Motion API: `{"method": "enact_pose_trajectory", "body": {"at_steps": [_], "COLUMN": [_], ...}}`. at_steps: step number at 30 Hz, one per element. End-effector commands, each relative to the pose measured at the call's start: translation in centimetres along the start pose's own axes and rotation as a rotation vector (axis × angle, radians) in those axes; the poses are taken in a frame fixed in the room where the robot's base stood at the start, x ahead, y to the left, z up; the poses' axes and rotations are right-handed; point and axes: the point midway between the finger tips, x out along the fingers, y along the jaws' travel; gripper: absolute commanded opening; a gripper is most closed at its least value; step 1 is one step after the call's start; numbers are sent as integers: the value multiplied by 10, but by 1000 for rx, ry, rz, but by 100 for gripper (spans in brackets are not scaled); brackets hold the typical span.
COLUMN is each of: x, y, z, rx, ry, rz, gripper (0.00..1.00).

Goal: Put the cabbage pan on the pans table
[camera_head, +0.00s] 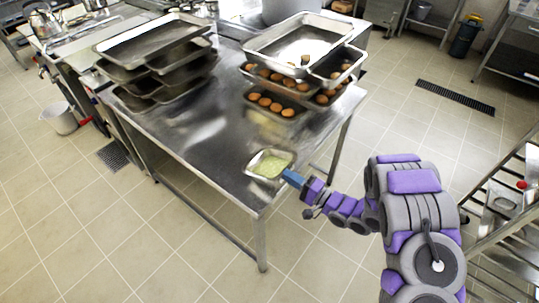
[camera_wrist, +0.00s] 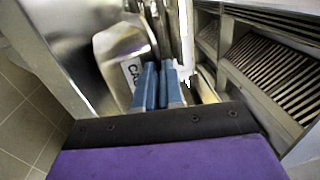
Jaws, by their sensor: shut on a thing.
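The cabbage pan (camera_head: 270,165) is a small metal pan with pale green contents. In the head view it is at the near corner of the steel table (camera_head: 205,150); I cannot tell whether it rests on the top or hangs just above it. My gripper (camera_head: 291,178) reaches in from the right, its blue fingers shut on the pan's near right edge. In the wrist view the fingers (camera_wrist: 158,72) are close together at the pan (camera_wrist: 115,48), whose white label reads "CA", the rest hidden by the fingers.
A stack of empty trays (camera_head: 153,45) stands at the table's back left. Stacked trays with round brown items (camera_head: 270,102) stand at the back right. The table's middle and near left are clear. A metal rack (camera_head: 505,200) stands at the right.

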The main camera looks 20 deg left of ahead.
Motion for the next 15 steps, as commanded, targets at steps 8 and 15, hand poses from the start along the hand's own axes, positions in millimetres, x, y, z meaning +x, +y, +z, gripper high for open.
{"method": "enact_pose_trajectory", "body": {"at_steps": [8,15], "x": [59,85], "y": [12,16], "z": [-23,-37], "rx": [-3,-1], "ry": [-3,0], "rz": [-2,-3], "gripper": [0,0]}}
